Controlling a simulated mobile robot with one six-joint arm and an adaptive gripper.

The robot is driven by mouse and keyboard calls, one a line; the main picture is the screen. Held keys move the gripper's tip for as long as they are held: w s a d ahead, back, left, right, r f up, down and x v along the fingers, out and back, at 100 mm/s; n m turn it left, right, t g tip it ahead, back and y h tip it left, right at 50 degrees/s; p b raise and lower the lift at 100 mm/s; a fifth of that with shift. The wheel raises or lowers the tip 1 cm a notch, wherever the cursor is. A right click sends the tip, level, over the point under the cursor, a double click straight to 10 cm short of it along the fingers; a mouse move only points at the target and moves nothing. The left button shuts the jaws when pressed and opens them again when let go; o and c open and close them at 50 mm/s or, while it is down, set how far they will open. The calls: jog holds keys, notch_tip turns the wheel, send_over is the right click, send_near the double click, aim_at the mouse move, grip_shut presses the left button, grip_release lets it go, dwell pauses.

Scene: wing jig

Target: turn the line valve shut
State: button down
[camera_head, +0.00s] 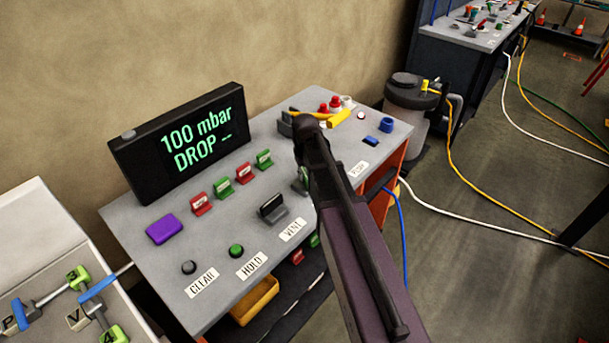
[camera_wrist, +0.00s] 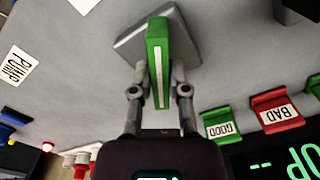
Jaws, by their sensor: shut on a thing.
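A green handle (camera_wrist: 155,60) with a white stripe stands on a grey block-shaped base (camera_wrist: 184,36) on the bench top. It looks like the line valve, but I see no label for it. In the wrist view the handle runs nearly up and down the picture, at an angle to its base. My gripper (camera_wrist: 162,80) is shut on the green handle, one finger on each side. In the head view my arm covers the gripper and most of this valve; only a bit of green (camera_head: 302,181) shows beside the arm.
A black-handled valve (camera_head: 272,207) sits by the VENT label (camera_head: 292,230). A display (camera_head: 180,143) reads "100 mbar DROP --". Red and green tabs (camera_head: 222,187) stand in front of it. The PUMP label (camera_wrist: 17,68) and red-topped parts (camera_head: 330,105) are on the far side.

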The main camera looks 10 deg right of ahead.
jog(key=m, duration=0.6)
jog(key=shift+s+m, duration=0.1)
jog(key=shift+m, duration=0.2)
jog(key=m, duration=0.5)
jog(key=shift+m, duration=0.3)
jog(key=c, duration=0.6)
grip_release()
jog(key=shift+n, duration=0.4)
